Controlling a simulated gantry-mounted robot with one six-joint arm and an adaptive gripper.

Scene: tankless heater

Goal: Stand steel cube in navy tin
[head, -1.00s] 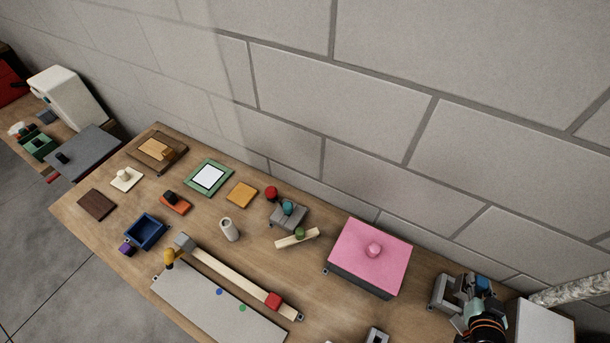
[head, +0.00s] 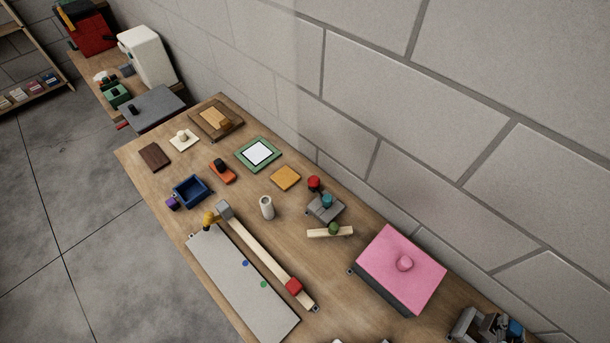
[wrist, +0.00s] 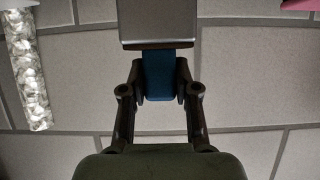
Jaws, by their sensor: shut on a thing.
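The navy tin (head: 176,192) is an open, empty blue box on the left part of the table, upright. In the wrist view my gripper (wrist: 159,80) is shut on the blue grip (wrist: 158,72) of a grey metallic block, which I take to be the steel cube (wrist: 158,30). The block's top is cut off by the picture edge.
A purple cube (head: 172,203) stands beside the tin. A wooden rail (head: 258,246) and a grey panel (head: 240,280) lie in front. A pink-topped box (head: 395,262), a grey block with a teal knob (head: 323,208) and a pale cup (head: 267,208) stand between my gripper and the tin. The wall rises behind.

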